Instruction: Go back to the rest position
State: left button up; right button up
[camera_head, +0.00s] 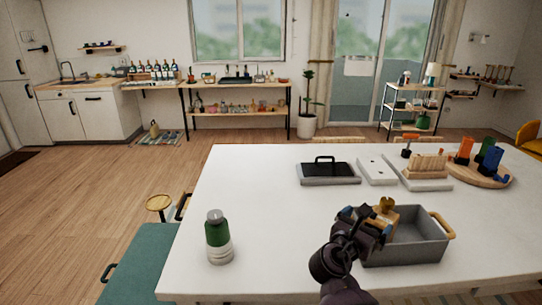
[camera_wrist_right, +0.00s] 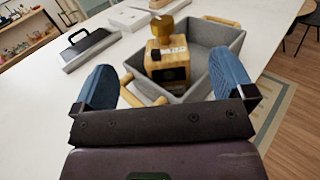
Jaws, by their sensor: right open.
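In the head view the wooden thing (camera_head: 385,212) is partly hidden behind the gripper, at the left end of the bin (camera_head: 415,250). My left gripper is not in view.
A green and white bottle (camera_head: 219,240) stands on the white table (camera_head: 270,215), left of my right arm. Behind the bin are a black-topped tray (camera_head: 328,173), a white panel (camera_head: 376,171) and a round wooden board (camera_head: 490,180) with coloured things. The table's middle left is clear.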

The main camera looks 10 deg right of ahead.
jog(key=w+a+f+m+t+y, duration=0.1)
jog(key=a+f+m+t+y, duration=0.6)
jog(key=m+y, duration=0.7)
jog(key=s+f+m+g, duration=0.2)
jog(key=s+f+m, duration=0.2)
jog(key=s+f, duration=0.4)
jog(key=s+a+f+m+g, duration=0.1)
jog(key=s+f+m+g, duration=0.2)
jog(key=s, duration=1.1)
notch_tip(320, 180, down, 5)
jog(key=m, duration=0.2)
jog(key=shift+s+f+m+y, duration=0.2)
jog(key=shift+s+m+y, duration=0.1)
jog(key=shift+s+y, duration=0.1)
